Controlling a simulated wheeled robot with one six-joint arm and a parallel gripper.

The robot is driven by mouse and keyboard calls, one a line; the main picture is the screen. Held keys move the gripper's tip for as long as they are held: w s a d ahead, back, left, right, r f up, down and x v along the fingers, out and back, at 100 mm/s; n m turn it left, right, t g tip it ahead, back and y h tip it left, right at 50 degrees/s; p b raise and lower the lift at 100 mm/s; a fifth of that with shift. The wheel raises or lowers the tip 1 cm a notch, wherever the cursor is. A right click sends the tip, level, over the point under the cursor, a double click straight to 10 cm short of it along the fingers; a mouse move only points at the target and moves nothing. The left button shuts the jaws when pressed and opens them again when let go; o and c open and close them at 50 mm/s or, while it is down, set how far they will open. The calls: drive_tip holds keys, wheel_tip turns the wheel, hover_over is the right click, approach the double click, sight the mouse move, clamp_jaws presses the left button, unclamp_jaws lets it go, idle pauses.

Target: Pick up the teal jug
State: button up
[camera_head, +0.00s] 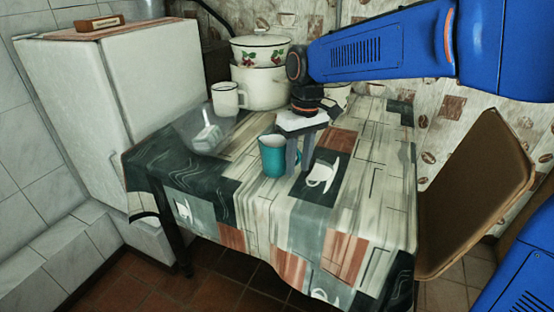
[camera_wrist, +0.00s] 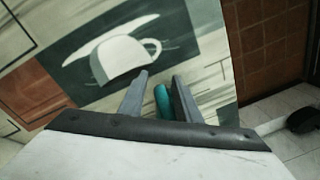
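The teal jug (camera_head: 272,156) stands upright on the patterned tablecloth, near the middle of the table. My gripper (camera_head: 299,168) points down at the jug's right side, with its grey fingers spread. In the wrist view, a narrow teal part of the jug (camera_wrist: 163,102) shows between the fingertips of my gripper (camera_wrist: 160,92). A gap shows between this part and the left finger; it looks closer to the right finger. Most of the jug is hidden in the wrist view, and I cannot tell whether either finger touches it.
A white mug (camera_head: 227,100) and a clear container (camera_head: 207,137) stand left of the jug. A large enamel pot (camera_head: 258,88) and a lidded pot (camera_head: 259,52) are at the back. A chair (camera_head: 475,195) stands at the right. The table's front is clear.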

clamp_jaws()
drive_tip(key=shift+r, duration=0.1)
